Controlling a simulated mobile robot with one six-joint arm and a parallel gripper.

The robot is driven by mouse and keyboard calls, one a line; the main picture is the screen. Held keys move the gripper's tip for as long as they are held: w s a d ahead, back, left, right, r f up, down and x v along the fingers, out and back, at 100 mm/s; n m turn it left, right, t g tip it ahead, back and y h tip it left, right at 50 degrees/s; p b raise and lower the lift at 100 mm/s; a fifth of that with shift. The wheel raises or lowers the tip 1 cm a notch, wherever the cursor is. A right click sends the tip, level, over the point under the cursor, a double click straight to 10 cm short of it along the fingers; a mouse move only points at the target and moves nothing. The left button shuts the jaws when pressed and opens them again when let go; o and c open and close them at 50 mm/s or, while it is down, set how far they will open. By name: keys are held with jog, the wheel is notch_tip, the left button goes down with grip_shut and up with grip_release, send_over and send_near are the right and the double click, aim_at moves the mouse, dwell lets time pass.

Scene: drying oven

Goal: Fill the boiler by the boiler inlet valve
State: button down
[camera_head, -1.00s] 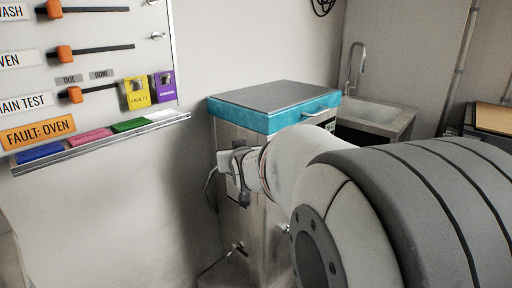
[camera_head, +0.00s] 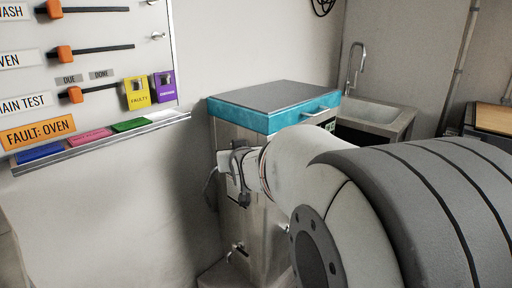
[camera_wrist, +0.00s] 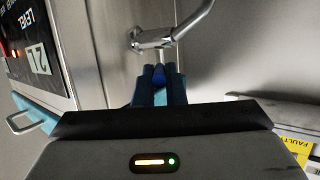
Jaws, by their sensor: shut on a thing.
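The boiler is a steel cabinet (camera_head: 240,138) with a teal-edged top, standing against the wall in the head view. In the wrist view, my gripper (camera_wrist: 159,80) has its blue fingers close together around a small dark blue piece (camera_wrist: 158,78), which looks like the handle of the inlet valve. A bent chrome pipe (camera_wrist: 155,40) comes off the steel wall just beyond the fingertips. Most of the handle is hidden between the fingers. In the head view, my wrist reaches the cabinet's left side, and the fingertips cannot be made out.
A lower tap (camera_head: 237,248) sits on the cabinet. A sink (camera_head: 375,112) stands behind. A status board (camera_head: 90,60) hangs at the left.

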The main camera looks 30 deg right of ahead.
jog(key=shift+a, duration=0.1)
dwell(0.3)
jog(key=c, duration=1.4)
grip_release()
